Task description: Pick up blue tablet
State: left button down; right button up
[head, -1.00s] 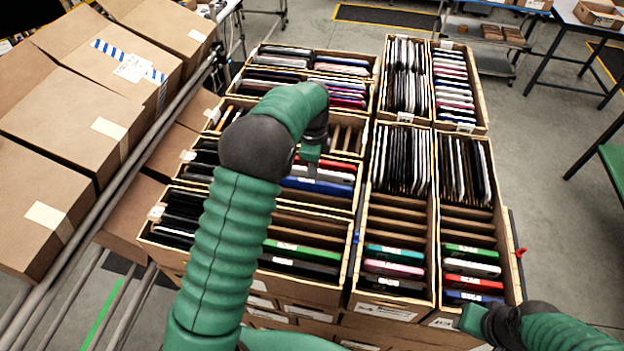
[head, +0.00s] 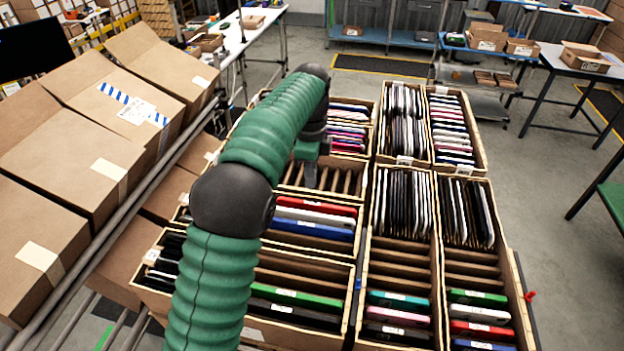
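A blue tablet (head: 312,229) stands tilted in a slot of the middle-left carton (head: 352,246), in front of a grey and a red one (head: 316,206). Its top edge and a white label show. Another blue tablet (head: 483,345) is partly cut off at the bottom of the right carton. My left gripper (head: 310,177) points down over the empty slots behind the red tablet, apart from the blue one. Its fingers are small and seen from behind, so their opening is unclear. My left arm hides part of the left cartons. My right gripper is out of view.
Cartons of tilted tablets with wooden dividers (head: 400,262) fill the middle. Large closed boxes (head: 75,150) lie at left behind metal rails (head: 130,190). A table (head: 565,70) and shelves stand at the back.

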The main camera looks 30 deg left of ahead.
pick_arm(q)
jog(key=c, duration=1.9)
grip_release()
jog(key=shift+s+d, duration=0.1)
jog(key=shift+s, duration=0.05)
jog(key=o, duration=0.8)
jog(key=shift+w+d, duration=0.15)
jog(key=shift+w, duration=0.05)
jog(key=shift+c, duration=0.2)
jog(key=o, duration=0.7)
jog(key=shift+s, duration=0.1)
